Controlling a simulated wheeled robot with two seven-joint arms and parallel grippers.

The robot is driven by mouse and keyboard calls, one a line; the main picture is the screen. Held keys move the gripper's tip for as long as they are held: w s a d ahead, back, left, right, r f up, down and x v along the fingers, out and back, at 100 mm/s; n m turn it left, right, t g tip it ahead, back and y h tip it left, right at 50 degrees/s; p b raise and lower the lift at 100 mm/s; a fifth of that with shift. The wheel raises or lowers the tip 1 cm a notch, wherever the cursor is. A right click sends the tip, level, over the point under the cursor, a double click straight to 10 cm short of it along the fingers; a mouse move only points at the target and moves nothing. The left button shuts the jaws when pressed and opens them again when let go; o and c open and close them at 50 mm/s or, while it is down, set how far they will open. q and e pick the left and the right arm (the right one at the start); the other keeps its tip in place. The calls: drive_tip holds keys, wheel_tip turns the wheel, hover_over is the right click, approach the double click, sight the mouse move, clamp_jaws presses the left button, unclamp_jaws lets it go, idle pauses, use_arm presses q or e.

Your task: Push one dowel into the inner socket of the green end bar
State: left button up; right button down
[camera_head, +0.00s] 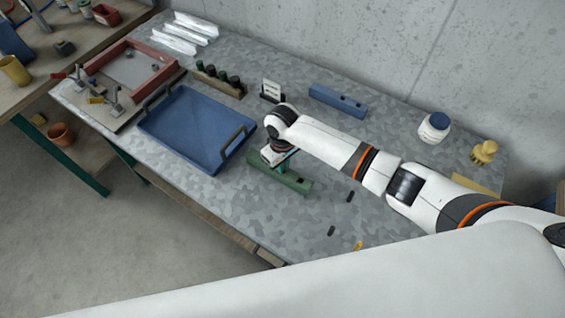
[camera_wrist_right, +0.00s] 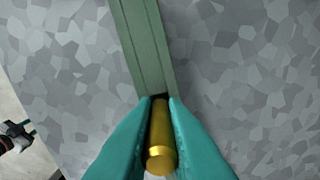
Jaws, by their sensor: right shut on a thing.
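The green end bar (camera_head: 296,183) lies on the grey table below my right gripper (camera_head: 282,168). It also shows in the right wrist view (camera_wrist_right: 143,45), running up from the fingertips. My right gripper (camera_wrist_right: 160,102) has teal fingers shut on a brass-coloured dowel (camera_wrist_right: 160,140). The dowel's far end meets a dark spot at the near part of the bar; I cannot tell how deep it sits or whether it is in a socket. The wrist and arm partly hide the bar in the head view. My left gripper is not clearly seen.
A blue tray (camera_head: 190,112) lies left of the bar. A blue bar (camera_head: 338,101), a white jar (camera_head: 434,128) and a yellow object (camera_head: 484,151) stand behind. Small dark pieces (camera_head: 349,196) and a yellow piece (camera_head: 357,246) lie to the right on otherwise clear table.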

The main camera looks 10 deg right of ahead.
drive_tip(key=shift+f, duration=0.5)
idle(0.5)
drive_tip(key=shift+r, duration=0.1)
drive_tip(key=shift+r, duration=0.4)
drive_tip(key=shift+d, duration=0.1)
idle(1.4)
drive_tip(key=shift+f, duration=0.5)
drive_tip(key=shift+r, duration=0.2)
drive_tip(key=shift+r, duration=0.3)
idle(0.3)
